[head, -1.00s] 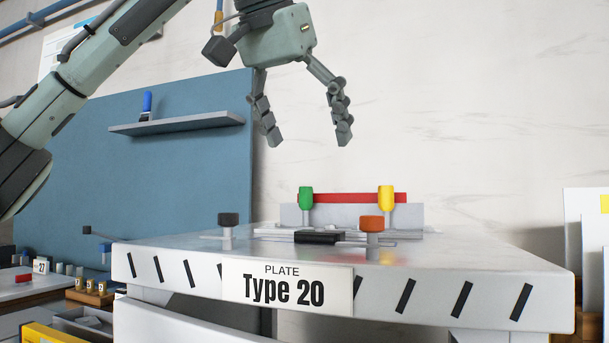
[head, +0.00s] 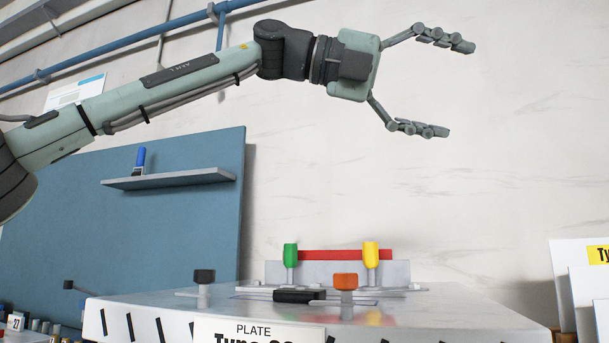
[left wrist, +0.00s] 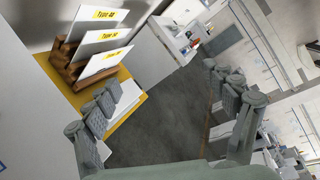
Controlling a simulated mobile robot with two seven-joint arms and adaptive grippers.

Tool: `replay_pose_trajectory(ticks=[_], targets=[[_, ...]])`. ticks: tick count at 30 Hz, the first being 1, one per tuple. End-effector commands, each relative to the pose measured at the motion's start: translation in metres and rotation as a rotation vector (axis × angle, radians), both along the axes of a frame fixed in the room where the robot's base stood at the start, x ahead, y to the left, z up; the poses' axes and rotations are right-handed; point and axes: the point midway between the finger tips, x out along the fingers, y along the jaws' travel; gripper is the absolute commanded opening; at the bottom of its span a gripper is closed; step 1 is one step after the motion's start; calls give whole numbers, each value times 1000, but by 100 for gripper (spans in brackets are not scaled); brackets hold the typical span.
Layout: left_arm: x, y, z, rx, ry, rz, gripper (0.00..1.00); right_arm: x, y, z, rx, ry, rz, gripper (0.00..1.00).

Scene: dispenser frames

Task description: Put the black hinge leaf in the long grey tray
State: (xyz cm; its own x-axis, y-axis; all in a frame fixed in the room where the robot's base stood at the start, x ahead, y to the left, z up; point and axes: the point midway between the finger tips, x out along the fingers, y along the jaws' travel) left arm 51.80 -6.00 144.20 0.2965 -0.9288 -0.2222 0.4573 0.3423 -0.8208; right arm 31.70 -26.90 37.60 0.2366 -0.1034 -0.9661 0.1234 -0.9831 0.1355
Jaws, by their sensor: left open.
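I cannot make out a long grey tray for certain in either view. My right gripper is not in view.
Green (head: 290,256), yellow (head: 371,255), orange (head: 346,282) and black (head: 204,277) knobs stand up from the fixture. A grey shelf (head: 168,179) juts from the blue board. White type cards (left wrist: 103,62) stand in a wooden rack. The air around the gripper is clear.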

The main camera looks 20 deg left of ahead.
Motion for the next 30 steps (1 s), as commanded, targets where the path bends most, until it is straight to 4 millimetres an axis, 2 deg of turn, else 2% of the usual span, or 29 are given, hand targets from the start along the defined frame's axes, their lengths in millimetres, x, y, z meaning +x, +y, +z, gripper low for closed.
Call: replay_pose_trajectory(ticks=[1, 2, 3, 5, 6, 9, 12, 16, 25, 30], targets=[[11, 18, -38, 181, -9, 39, 84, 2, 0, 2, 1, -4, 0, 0], [17, 32, -59, 291, -8, 64, 84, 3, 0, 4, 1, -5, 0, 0], [26, 54, -85, 432, 2, 104, 84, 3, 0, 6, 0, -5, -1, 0], [35, 92, -116, 622, 30, 168, 84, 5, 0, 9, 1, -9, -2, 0], [39, 117, -131, 734, 54, 211, 84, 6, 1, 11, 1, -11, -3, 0], [40, 173, -153, 951, 121, 309, 84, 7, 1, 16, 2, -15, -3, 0], [37, 210, -161, 1080, 177, 377, 84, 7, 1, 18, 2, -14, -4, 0], [36, 228, -168, 1144, 209, 413, 84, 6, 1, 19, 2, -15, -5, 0], [47, 229, -200, 1146, 209, 411, 84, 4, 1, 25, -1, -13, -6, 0], [55, 229, -225, 1146, 209, 411, 84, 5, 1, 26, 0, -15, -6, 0]])
